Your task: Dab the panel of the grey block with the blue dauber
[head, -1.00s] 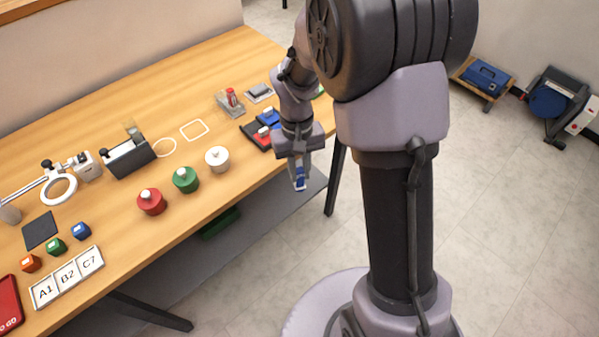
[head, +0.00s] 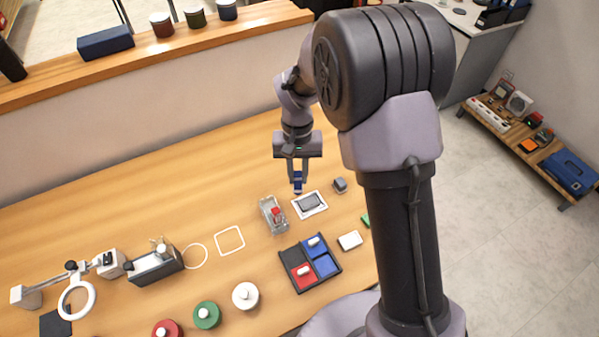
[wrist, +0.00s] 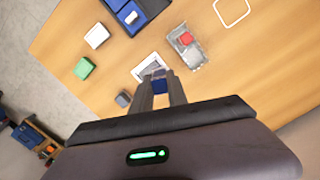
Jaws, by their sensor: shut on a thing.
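My gripper (head: 298,176) points down over the back right of the table, shut on the blue dauber (head: 298,185). In the wrist view the blue dauber (wrist: 160,87) shows between the fingers; its lower end is hard to make out. A flat grey block (head: 311,202) lies in a white surround just in front and right of the dauber. A small grey block (head: 340,184) stands to its right; it also shows in the wrist view (wrist: 123,99). I cannot tell which of the two bears the panel, nor the dauber's exact height.
A clear holder (head: 272,215) with a red item stands left of the flat block. A black tray (head: 293,242) with red and blue compartments and a white block (head: 350,240) are nearer. The table behind and left of my gripper is clear.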

